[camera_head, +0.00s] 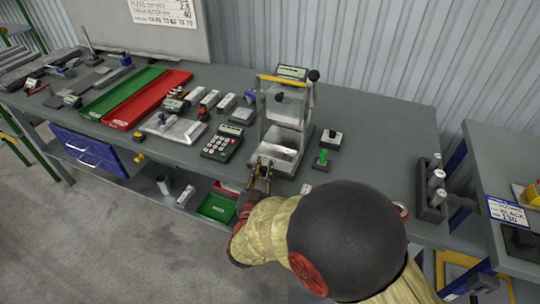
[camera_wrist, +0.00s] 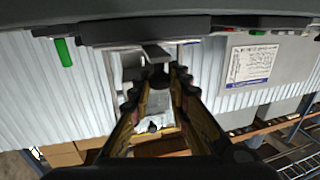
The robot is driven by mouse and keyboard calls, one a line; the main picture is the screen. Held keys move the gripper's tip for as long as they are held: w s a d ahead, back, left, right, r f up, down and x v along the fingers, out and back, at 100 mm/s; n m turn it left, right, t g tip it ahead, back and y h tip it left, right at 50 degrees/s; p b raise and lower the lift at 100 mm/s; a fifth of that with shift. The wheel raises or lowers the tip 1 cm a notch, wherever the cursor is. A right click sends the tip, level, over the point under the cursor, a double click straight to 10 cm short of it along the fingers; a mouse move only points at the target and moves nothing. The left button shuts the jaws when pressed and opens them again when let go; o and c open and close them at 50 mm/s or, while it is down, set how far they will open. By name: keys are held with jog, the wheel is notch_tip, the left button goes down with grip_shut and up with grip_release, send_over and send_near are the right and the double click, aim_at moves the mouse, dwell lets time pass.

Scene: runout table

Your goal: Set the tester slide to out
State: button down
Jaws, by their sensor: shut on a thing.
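The tester (camera_head: 287,103) stands at the front of the grey table, a grey unit with a yellow bar frame, a small display on top and a dark knob at its upper right. Its slide (camera_head: 283,155), a pale grey tray, lies low at the front of the tester, near the table's front edge. My gripper (camera_head: 263,167) is at the front end of the slide, its fingers closed on what looks like the slide's small handle. In the wrist view, the fingers (camera_wrist: 158,82) meet at a dark knob below a grey tab (camera_wrist: 156,52). The fingers hide most of the handle.
A calculator (camera_head: 222,143) lies left of the tester. A green-buttoned switch (camera_head: 323,157) and a small joystick box (camera_head: 332,138) stand to its right. Red (camera_head: 150,97) and green (camera_head: 122,93) trays lie further left. The table right of the switches is mostly clear up to a rack of cylinders (camera_head: 432,208).

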jog(key=shift+s+f, duration=0.1)
jog(key=shift+s, duration=0.05)
jog(key=c, duration=2.1)
grip_release()
jog(key=shift+o, duration=0.6)
jog(key=shift+s+a, duration=0.15)
jog(key=shift+s, duration=0.05)
jog(key=o, duration=0.3)
jog(key=shift+w, duration=0.1)
jog(key=s+a, duration=0.1)
jog(key=s, duration=1.1)
jog(key=shift+a, duration=0.2)
